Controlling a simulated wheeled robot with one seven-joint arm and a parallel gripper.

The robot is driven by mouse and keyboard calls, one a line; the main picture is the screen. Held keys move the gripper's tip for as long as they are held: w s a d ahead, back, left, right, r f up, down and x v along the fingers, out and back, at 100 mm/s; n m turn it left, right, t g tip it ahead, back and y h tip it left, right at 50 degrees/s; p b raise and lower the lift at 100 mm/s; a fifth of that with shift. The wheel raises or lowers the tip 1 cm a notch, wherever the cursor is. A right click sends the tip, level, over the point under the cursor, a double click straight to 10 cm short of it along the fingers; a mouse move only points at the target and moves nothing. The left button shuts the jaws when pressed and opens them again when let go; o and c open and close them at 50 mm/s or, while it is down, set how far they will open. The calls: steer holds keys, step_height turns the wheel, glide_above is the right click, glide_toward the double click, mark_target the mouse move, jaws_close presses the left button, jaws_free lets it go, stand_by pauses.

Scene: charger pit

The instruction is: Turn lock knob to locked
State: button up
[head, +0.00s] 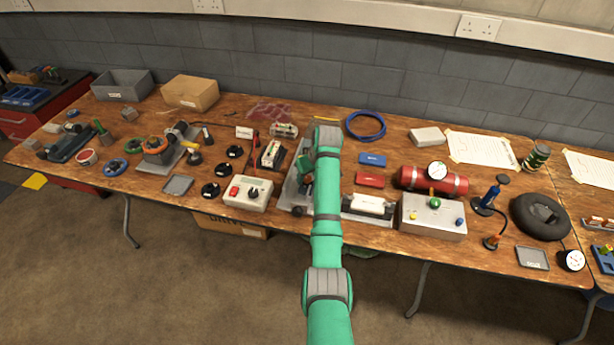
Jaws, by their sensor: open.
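My arm reaches up the middle of the table. My gripper (303,172) is at its far end, low over a grey plate (285,199) and partly hidden by my own arm. It is open, and nothing shows between its fingers. I cannot tell whether it touches anything. No knob clearly marked as the lock knob shows; part of the plate is hidden under my arm and gripper. A white box (262,205) with a red switch and a black knob (253,194) stands just left of the plate. Its markings are too small to read.
A white-topped block (369,204), a grey box with coloured knobs (432,226) and a red cylinder (408,178) stand to the right. Several black round pieces lie left of the white box. A blue cable coil (366,125) lies behind. The table's front edge (375,243) is close.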

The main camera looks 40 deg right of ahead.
steer(key=shift+s+d+f, duration=0.1)
steer(key=shift+d+f, duration=0.15)
steer(key=shift+a, duration=0.1)
steer(key=c, duration=1)
steer(key=shift+c, duration=0.2)
steer(key=shift+w+a, duration=0.1)
steer(key=shift+w, duration=0.1)
